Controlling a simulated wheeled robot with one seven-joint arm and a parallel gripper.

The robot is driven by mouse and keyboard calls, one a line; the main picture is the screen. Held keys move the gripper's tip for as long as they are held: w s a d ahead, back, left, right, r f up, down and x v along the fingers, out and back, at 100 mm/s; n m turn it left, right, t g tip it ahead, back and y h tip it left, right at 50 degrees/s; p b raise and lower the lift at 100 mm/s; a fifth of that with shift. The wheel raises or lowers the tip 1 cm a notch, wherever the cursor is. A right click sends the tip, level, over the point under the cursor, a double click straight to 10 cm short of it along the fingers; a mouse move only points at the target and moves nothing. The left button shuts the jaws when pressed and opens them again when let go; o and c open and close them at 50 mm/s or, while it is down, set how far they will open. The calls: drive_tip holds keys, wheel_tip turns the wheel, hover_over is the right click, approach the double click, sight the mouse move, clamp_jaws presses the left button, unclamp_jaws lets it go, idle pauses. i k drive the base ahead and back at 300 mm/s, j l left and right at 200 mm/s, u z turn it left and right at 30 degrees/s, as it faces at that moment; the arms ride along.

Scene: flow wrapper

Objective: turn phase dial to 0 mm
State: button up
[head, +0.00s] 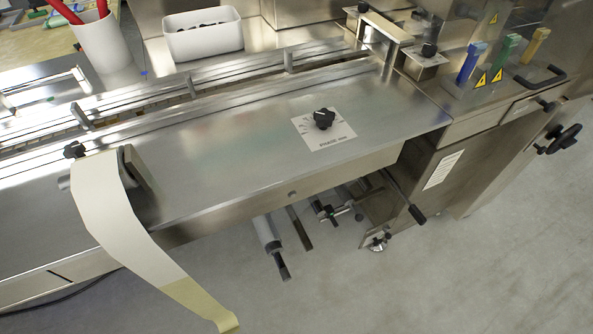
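The phase dial (323,119) is a black knob on a white square scale plate (323,141). The plate lies on the flat steel top of the machine, right of the picture's middle. Tick marks and a printed label show around the knob, but the numbers are too small to read. I cannot tell which value the knob points to. Nothing touches the dial. My gripper is not in view.
A pale film strip (125,225) hangs over the machine's front edge at left. Behind the steel top (230,150) run the infeed channel, a white bin (203,42) and a cup (103,42). Blue, green and yellow levers (505,57) stand at right. The steel around the dial is clear.

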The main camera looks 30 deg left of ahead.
sight(324, 117)
drive_tip(key=i+l, duration=0.4)
drive_tip(key=i, duration=0.2)
drive_tip(key=i+l+u, duration=0.1)
drive_tip(key=u, duration=0.3)
drive_tip(key=i+l+u, duration=0.15)
drive_tip(key=u, duration=0.25)
drive_tip(key=i+l+u, duration=0.15)
drive_tip(key=u, duration=2.3)
drive_tip(key=z, duration=1.8)
